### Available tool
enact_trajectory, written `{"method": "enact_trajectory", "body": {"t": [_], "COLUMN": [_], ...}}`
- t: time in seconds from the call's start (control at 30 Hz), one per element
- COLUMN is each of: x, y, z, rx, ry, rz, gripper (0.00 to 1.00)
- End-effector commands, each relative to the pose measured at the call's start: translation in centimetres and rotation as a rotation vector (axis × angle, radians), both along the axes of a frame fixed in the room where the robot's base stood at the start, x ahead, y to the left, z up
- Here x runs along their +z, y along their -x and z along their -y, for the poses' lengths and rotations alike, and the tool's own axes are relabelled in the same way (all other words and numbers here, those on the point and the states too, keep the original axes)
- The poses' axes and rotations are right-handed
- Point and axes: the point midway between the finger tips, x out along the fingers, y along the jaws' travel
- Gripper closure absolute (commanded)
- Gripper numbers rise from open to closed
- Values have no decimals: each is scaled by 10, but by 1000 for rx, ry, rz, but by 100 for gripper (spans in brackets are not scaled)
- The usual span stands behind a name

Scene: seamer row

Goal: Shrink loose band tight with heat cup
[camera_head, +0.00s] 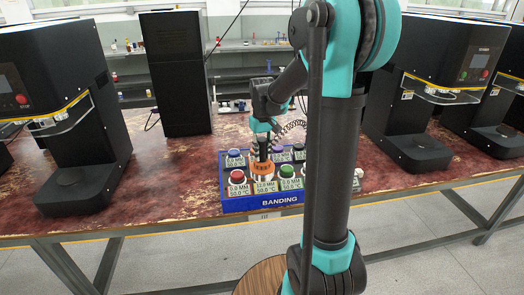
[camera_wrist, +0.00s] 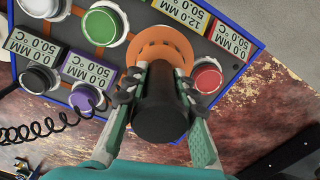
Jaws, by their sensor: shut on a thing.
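My gripper (camera_head: 262,150) is shut on the black handle of the heat cup (camera_wrist: 160,110); its fingers lie on both sides of the handle in the wrist view. The cup's wide orange end (camera_wrist: 160,47) points down at the blue BANDING tray (camera_head: 279,201), over the front middle place. The label there (camera_head: 265,187) reads 12.0 MM and 50.0 °C. The cup hides whatever is under it, so I see no band or jar there. I cannot tell whether the cup touches anything below.
A red-capped jar (camera_head: 237,175) and a green-capped jar (camera_head: 287,170) flank the cup closely. Other capped jars stand behind, including a purple one (camera_wrist: 85,97). Their readable labels show 0.0 MM. A coiled black cord (camera_wrist: 38,130) lies beside the tray. Black machines (camera_head: 68,130) stand along the bench.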

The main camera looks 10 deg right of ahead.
Motion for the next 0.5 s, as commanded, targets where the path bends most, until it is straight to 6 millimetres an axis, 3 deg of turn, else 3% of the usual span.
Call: {"method": "enact_trajectory", "body": {"t": [0.5], "x": [-5], "y": [0], "z": [0], "rx": [0], "ry": [0], "rz": [0], "gripper": [100]}}
